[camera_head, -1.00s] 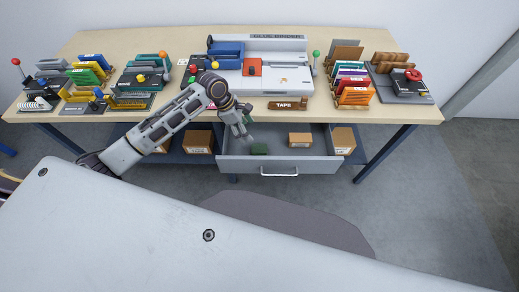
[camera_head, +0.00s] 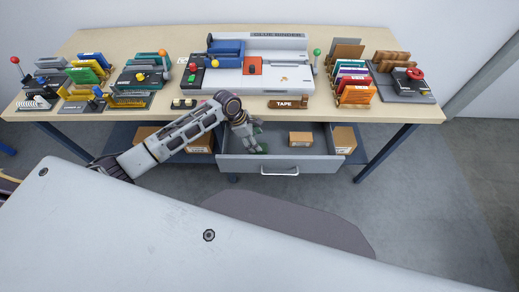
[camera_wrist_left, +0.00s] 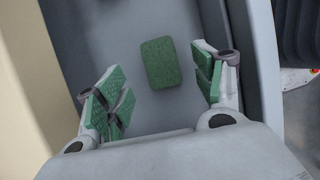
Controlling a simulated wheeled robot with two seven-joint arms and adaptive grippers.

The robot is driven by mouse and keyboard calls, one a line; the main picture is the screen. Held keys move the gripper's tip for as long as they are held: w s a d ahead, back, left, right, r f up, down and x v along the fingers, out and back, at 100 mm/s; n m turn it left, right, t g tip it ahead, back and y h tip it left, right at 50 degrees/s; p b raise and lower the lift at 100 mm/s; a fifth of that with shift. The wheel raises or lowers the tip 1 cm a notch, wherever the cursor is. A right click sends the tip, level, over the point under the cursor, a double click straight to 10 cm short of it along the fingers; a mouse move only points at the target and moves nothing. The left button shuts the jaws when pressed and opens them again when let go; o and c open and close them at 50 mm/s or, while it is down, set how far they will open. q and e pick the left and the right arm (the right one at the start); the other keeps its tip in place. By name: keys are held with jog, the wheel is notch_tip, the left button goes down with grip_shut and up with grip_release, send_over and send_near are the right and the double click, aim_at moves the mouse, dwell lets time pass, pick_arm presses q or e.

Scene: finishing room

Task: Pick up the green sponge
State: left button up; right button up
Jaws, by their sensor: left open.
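The green sponge (camera_wrist_left: 161,63) lies flat on the grey floor of the open drawer (camera_head: 298,164). It shows whole in the left wrist view, between and slightly beyond my fingertips. My left gripper (camera_head: 254,144) reaches down into the left part of the drawer in the head view and hides most of the sponge there. In the left wrist view my left gripper (camera_wrist_left: 158,80) is open, its green-padded fingers spread on both sides of the sponge with a gap on each side. Nothing is held. My right gripper is out of view.
A small cardboard box (camera_head: 300,139) sits in the drawer to the right. Drawer walls stand close around my gripper. The tabletop (camera_head: 130,38) above holds the white binding machine (camera_head: 275,85), a tape block (camera_head: 287,103) and several racks. More boxes (camera_head: 344,139) stand on the shelf below.

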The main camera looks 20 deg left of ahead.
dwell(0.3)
pick_arm(q)
jog(key=shift+a+x, duration=0.1)
jog(key=shift+x, duration=1.2)
jog(key=shift+a+x, duration=0.15)
jog(key=shift+x, duration=1.15)
jog(key=shift+s+f, duration=0.1)
jog(key=shift+c, duration=0.3)
jog(key=c, duration=0.7)
